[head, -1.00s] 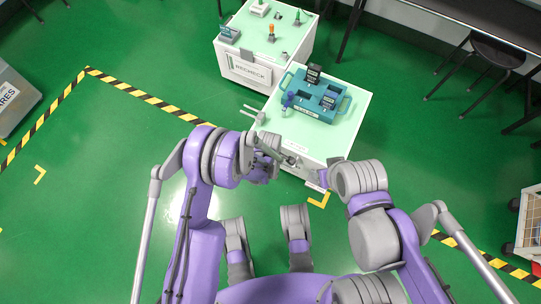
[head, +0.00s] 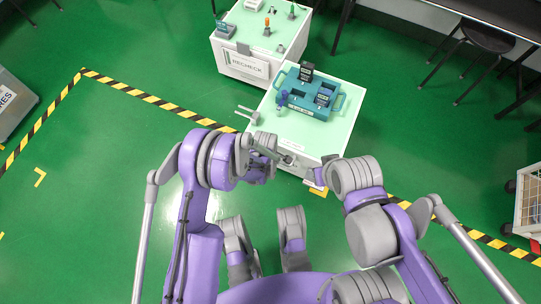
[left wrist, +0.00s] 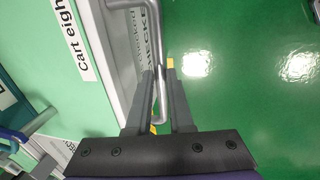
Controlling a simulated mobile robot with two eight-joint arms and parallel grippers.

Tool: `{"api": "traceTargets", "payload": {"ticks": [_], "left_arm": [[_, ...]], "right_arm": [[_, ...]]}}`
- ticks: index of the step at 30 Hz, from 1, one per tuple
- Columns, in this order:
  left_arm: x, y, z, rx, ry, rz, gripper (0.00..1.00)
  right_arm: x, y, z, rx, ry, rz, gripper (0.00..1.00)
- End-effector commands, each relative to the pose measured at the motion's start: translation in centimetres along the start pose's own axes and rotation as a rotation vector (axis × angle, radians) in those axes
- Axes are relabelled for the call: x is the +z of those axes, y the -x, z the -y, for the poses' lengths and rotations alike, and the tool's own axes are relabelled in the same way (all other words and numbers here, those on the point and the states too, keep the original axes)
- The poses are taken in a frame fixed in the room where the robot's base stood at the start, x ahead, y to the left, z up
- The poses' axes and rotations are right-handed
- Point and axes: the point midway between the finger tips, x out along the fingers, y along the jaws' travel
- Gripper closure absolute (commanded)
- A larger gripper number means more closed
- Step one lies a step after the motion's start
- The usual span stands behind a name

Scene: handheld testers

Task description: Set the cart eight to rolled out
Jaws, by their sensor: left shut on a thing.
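Cart eight is the white cart with a pale green top (head: 335,130) in the middle of the head view. The left wrist view shows its "Cart eight" label (left wrist: 74,40) and its grey bar handle (left wrist: 154,30) on the sign-bearing side. My left gripper (left wrist: 159,68) is shut on this handle, with the bar passing between its fingers. In the head view my left arm reaches to the cart's near side, and the fingers are not clear there. My right arm's wrist (head: 350,175) is near the cart's near right corner, and its gripper cannot be made out.
A teal tray (head: 287,101) with dark testers sits on the cart. Another white cart with a RECHECK sign (head: 247,64) stands behind left. A black stool (head: 490,42) is at the upper right. Yellow-black tape (head: 150,99) crosses the floor. Green floor is open to the left.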

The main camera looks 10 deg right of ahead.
Motion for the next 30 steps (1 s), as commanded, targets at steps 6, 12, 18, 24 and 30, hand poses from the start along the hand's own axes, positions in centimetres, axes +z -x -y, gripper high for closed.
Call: {"api": "traceTargets", "payload": {"ticks": [6,12,18,24,30], "left_arm": [[-0.1,0.0,0.5,-0.012,0.001,-0.001,0.51],[0.0,0.0,0.3,-0.010,0.000,0.000,0.51],[0.0,0.9,0.3,-0.009,0.000,0.000,0.51],[0.0,4.7,0.3,-0.009,0.000,0.000,0.51],[0.0,8.6,0.3,-0.010,0.001,0.000,0.51]], "right_arm": [[0.0,0.0,0.0,0.000,0.000,0.000,0.55],[0.0,0.0,0.0,0.000,0.000,0.000,0.55],[0.0,0.3,0.0,0.000,0.000,0.000,0.55],[-0.2,1.3,0.0,0.000,0.000,-0.002,0.55],[-0.5,2.3,0.0,0.000,0.000,-0.004,0.55]]}}
